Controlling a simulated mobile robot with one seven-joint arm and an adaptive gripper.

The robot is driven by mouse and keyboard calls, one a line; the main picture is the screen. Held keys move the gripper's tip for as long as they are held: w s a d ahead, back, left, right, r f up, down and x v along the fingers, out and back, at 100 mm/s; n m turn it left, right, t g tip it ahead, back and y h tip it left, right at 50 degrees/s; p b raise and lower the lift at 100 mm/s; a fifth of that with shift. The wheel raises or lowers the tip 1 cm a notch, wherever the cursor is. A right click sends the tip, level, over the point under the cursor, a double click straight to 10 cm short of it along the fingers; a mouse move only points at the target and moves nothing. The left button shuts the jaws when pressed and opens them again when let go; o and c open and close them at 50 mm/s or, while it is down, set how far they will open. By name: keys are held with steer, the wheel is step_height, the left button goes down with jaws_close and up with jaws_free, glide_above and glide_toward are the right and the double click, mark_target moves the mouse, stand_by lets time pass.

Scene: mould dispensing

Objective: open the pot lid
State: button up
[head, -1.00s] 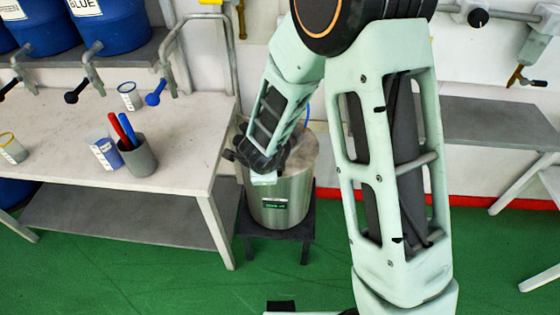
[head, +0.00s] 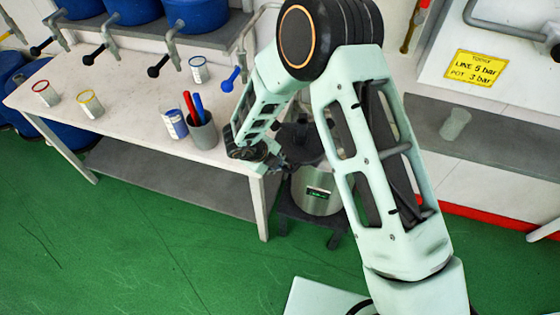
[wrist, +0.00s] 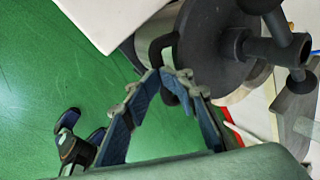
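The pot (head: 318,192) is a steel cylinder with a small dark label, partly behind my arm in the head view. Its dark round lid (wrist: 215,40) fills the top of the wrist view, with a thick bar handle and knobs (wrist: 270,45). A bit of the steel pot wall (wrist: 245,88) shows under the lid's edge. My gripper (wrist: 168,76) is at the lid's near edge, its two blue-padded fingers converging on either side of a dark lug there. Whether they press on the lug is unclear. The head view shows my gripper (head: 278,163) beside the pot's upper left.
The pot stands on a low dark stand (head: 325,232). Left of it is a white table (head: 130,110) with a grey cup (head: 203,133) of red and blue pens and several labelled cups. A grey bench (head: 480,135) is on the right. Green floor is clear in front.

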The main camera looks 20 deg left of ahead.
steer(key=shift+w+f, duration=0.1)
steer(key=shift+f, duration=0.05)
steer(key=v, duration=1.2)
steer(key=shift+c, duration=0.5)
